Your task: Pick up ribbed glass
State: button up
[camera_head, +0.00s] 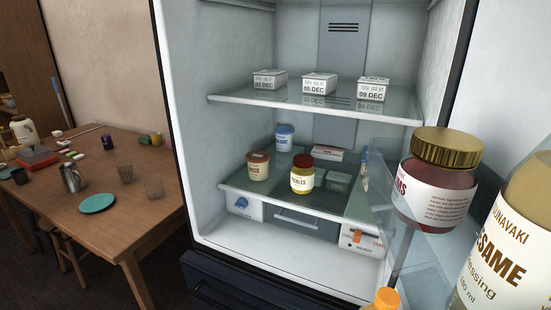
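My gripper is not in view.
An open fridge (225,235) fills the middle, with boxes and jars on its shelves. Its door shelf at right holds a gold-lidded jar (437,185) and a dressing bottle (510,240). A metal pitcher (71,178) and teal plate (98,202) stand on the table.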

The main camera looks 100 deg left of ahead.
aim_at(125, 168)
jog(key=u, duration=3.55)
